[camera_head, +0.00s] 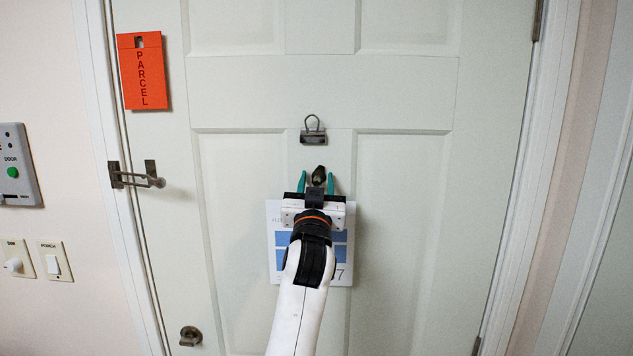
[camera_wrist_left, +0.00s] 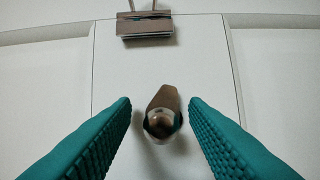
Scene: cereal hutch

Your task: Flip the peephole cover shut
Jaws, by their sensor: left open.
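The peephole with its dark metal cover (camera_head: 319,173) is on the door's middle stile, below a binder clip. In the left wrist view the cover (camera_wrist_left: 165,97) points up and slightly right from a rounded, shiny peephole part (camera_wrist_left: 160,123). The cover looks swung up. My left gripper (camera_head: 316,183) is open, its teal fingers pointing at the door. In the left wrist view the fingertips (camera_wrist_left: 160,104) stand on either side of the cover with gaps on both sides; contact does not show. My right gripper is not in view.
The binder clip (camera_head: 314,131) is just above the peephole. A calendar sheet (camera_head: 280,240) hangs behind my left wrist, partly hidden. An orange parcel tag (camera_head: 142,72), a door latch (camera_head: 137,176) and a knob (camera_head: 190,336) are to the left. The right door panel is clear.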

